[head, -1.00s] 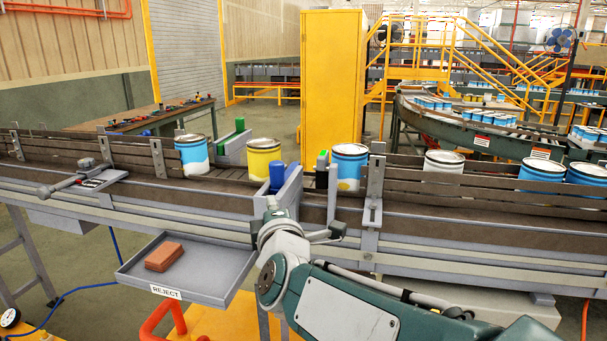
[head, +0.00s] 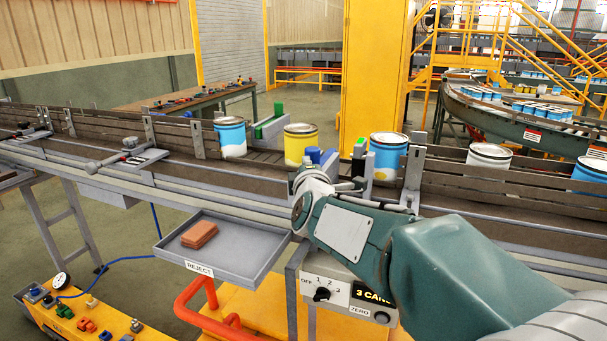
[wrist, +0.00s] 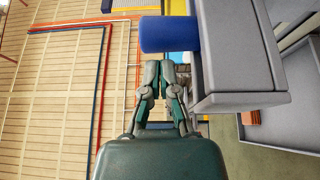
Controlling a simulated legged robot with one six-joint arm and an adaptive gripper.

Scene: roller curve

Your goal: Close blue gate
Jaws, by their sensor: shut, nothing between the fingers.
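The blue gate shows in the head view as a blue handle (head: 314,154) on a grey plate beside the conveyor lane, between the yellow can and a blue can. My arm's end hides its lower part. In the wrist view the blue handle (wrist: 168,34) is a thick cylinder sticking out left from the grey plate (wrist: 240,55). My gripper (wrist: 166,68) is shut and empty, its fingertips just below the handle in the picture. I cannot tell whether they touch it. In the head view the fingers are largely hidden by my wrist.
A yellow can (head: 300,146) and blue cans (head: 388,155) (head: 230,138) stand on the conveyor. A green-handled gate (head: 268,127) is behind the lane. The reject tray (head: 222,245) holds a brown block (head: 200,235). A dial box (head: 325,290) is below my arm.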

